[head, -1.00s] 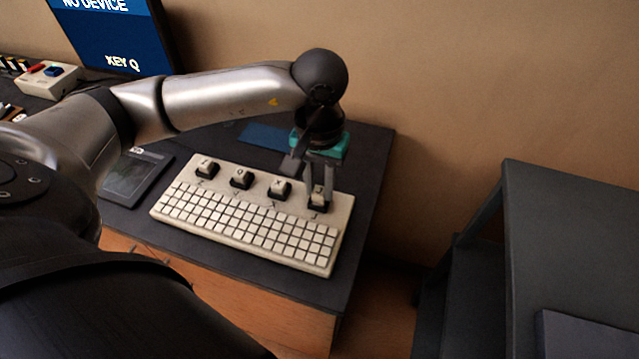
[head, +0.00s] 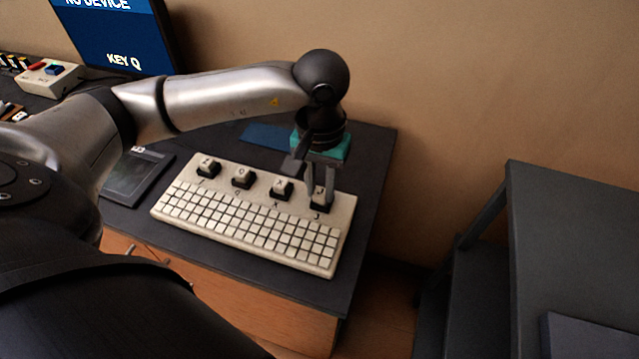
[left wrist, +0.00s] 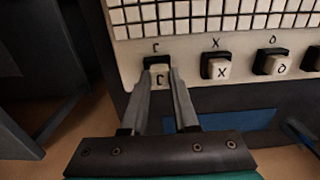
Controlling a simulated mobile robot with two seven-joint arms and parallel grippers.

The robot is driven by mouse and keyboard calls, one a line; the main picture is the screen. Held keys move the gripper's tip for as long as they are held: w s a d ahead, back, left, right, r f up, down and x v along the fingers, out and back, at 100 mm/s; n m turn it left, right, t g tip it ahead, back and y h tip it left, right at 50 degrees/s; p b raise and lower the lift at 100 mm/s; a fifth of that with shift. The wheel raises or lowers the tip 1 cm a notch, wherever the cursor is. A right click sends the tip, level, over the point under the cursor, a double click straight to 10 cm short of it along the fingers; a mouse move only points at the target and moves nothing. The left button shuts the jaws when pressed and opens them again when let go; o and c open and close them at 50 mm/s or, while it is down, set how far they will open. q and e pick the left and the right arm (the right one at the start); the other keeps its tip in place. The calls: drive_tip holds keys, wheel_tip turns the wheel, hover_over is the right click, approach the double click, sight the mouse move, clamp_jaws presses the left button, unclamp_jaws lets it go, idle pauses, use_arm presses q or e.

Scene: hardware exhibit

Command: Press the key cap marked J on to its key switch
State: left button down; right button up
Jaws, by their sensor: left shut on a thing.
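The keyboard (head: 225,219) lies on the dark table, with a row of large key positions along its far edge. My left gripper (head: 319,198) points down at the right end of that row, over the position labelled J. Its jaws are shut on the J key cap (left wrist: 159,79), a pale cap seen between the fingertips in the left wrist view. The cap is at its dark key switch (left wrist: 156,62); whether it is fully seated I cannot tell. Caps X (head: 282,187) and Q (head: 242,176) and one more sit on the other positions. My right gripper is not in view.
A monitor (head: 115,30) reading "KEY Q" stands at the back left, near a small button box (head: 50,78). A dark tablet-like pad (head: 135,176) lies left of the keyboard, and a blue mat (head: 266,137) behind it. A dark grey table (head: 570,230) stands at the right, across a gap.

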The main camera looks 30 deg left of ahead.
use_arm(q)
drive_tip(key=shift+f, duration=0.25)
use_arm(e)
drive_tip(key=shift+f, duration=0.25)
use_arm(q)
drive_tip(key=shift+c, duration=0.6)
unclamp_jaws()
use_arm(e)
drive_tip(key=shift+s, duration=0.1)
use_arm(q)
drive_tip(key=shift+d+r+p, duration=0.15)
drive_tip(key=shift+r+p, duration=0.6)
drive_tip(key=shift+r, duration=0.5)
drive_tip(key=shift+r+p, duration=0.5)
drive_tip(key=shift+r, duration=0.35)
drive_tip(key=shift+r+p, duration=0.6)
drive_tip(key=shift+r, duration=0.45)
drive_tip(key=shift+r+p, duration=0.3)
drive_tip(key=shift+r, duration=0.25)
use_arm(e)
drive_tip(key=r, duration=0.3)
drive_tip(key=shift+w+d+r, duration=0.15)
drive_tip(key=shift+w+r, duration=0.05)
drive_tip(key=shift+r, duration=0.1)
